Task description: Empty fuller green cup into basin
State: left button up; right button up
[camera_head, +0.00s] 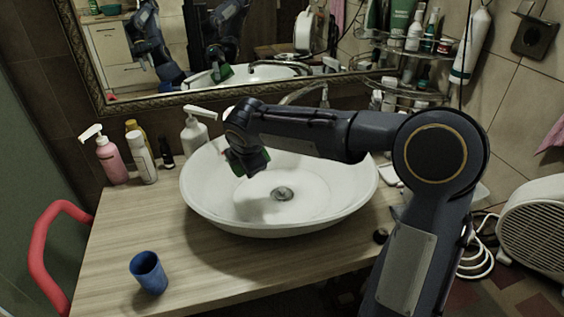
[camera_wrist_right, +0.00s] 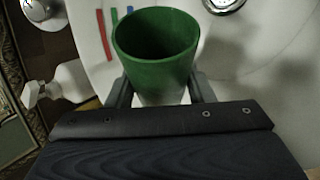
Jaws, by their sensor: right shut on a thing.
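My right gripper (camera_head: 246,160) is above the left part of the white basin (camera_head: 345,194), shut on a green cup (camera_wrist_right: 155,60). In the head view only green patches of the cup show around the dark gripper, and its tilt is hard to tell. In the right wrist view the fingers (camera_wrist_right: 161,92) grip the cup's sides and its mouth faces the camera. The inside looks dark green, with no contents that I can make out. Thin red (camera_wrist_right: 104,35), green and blue strips show against the white basin beside the cup. No second green cup is seen on the counter. My left gripper is not in view.
A blue cup (camera_head: 148,272) stands at the counter's front left. Pink (camera_head: 112,160) and white (camera_head: 194,133) pump bottles and other bottles stand left of and behind the basin. A mirror (camera_head: 170,97) is behind. The wooden counter (camera_head: 118,222) is clear in its left middle.

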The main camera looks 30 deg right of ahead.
jog(key=shift+d+r+m+y, duration=0.15)
jog(key=shift+r+m+y, duration=0.2)
jog(key=shift+y, duration=0.25)
jog(key=shift+r, duration=0.2)
jog(key=shift+s+d+r+t+y, duration=0.15)
jog(key=shift+d+t+y, duration=0.15)
jog(key=shift+y, duration=0.1)
jog(key=shift+s+d+r+y+p, duration=0.1)
jog(key=shift+d+r+y+p, duration=0.2)
jog(key=shift+d+y+p, duration=0.2)
jog(key=shift+d+r+m+t+y, duration=0.15)
jog(key=shift+r+m+t+y, duration=0.1)
jog(key=shift+m+t+y, duration=0.1)
jog(key=shift+d+r+y, duration=0.15)
jog(key=shift+r+y, duration=0.05)
jog(key=shift+y, duration=0.15)
dwell(0.5)
jog(key=shift+s+d+r+m+y, duration=0.1)
jog(key=shift+d+m+y, duration=0.05)
jog(key=shift+m+y, duration=0.15)
